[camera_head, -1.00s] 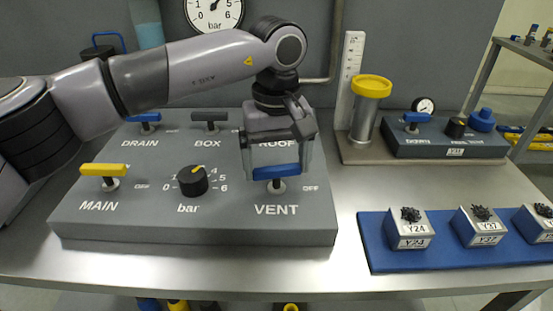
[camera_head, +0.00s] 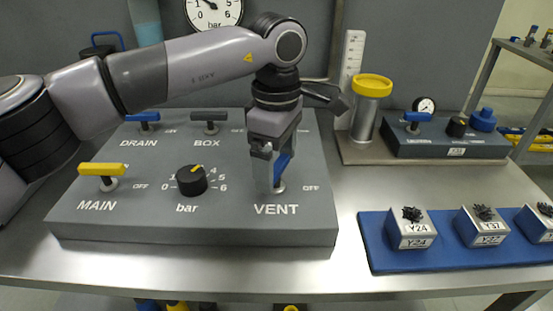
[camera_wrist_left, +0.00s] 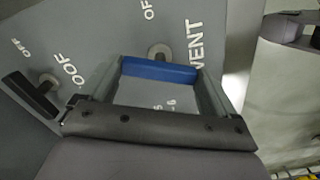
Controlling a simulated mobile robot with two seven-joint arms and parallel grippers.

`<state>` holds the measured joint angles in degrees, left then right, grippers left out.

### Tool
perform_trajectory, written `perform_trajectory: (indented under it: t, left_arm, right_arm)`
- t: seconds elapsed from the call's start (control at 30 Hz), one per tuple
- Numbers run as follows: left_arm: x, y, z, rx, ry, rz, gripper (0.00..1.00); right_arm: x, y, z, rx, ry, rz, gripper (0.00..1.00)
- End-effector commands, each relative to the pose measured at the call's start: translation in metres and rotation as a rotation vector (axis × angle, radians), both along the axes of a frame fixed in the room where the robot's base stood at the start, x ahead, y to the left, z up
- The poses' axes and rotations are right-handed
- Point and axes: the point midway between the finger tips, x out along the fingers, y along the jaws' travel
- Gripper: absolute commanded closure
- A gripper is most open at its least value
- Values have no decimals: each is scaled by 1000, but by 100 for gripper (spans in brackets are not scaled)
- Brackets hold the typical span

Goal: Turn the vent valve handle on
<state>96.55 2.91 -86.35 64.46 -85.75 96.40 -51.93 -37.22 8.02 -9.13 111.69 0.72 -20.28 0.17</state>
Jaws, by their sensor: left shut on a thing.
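The vent valve handle (camera_head: 284,163) is a blue bar on a short stem behind the VENT label of the grey sloped panel (camera_head: 130,228). It points front to back in the head view, partly hidden by my left gripper (camera_head: 274,168). My left gripper comes down from above and is shut on the handle. In the left wrist view the blue handle (camera_wrist_left: 158,70) lies across between the two fingers of the left gripper (camera_wrist_left: 160,78). My right gripper is in neither view.
The yellow MAIN handle (camera_head: 102,169) and black bar knob (camera_head: 191,180) stand left of the vent handle. The grey BOX handle (camera_head: 209,116) and blue DRAIN handle (camera_head: 142,117) are behind. A blue mat (camera_head: 385,262) with labelled blocks lies right of the panel.

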Motion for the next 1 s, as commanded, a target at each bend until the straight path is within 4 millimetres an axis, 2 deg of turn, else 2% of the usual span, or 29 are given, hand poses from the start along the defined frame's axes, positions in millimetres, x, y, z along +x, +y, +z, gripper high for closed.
perform_trajectory:
  t: [0.2,0.5,1.0]
  left_arm:
    - [0,0,1,0,-1,185,40]
    - [0,0,1,0,-1,360,40]
    - [1,1,2,-1,-2,437,40]
  right_arm:
    - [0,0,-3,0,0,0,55]
    - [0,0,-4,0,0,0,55]
    - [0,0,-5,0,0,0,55]
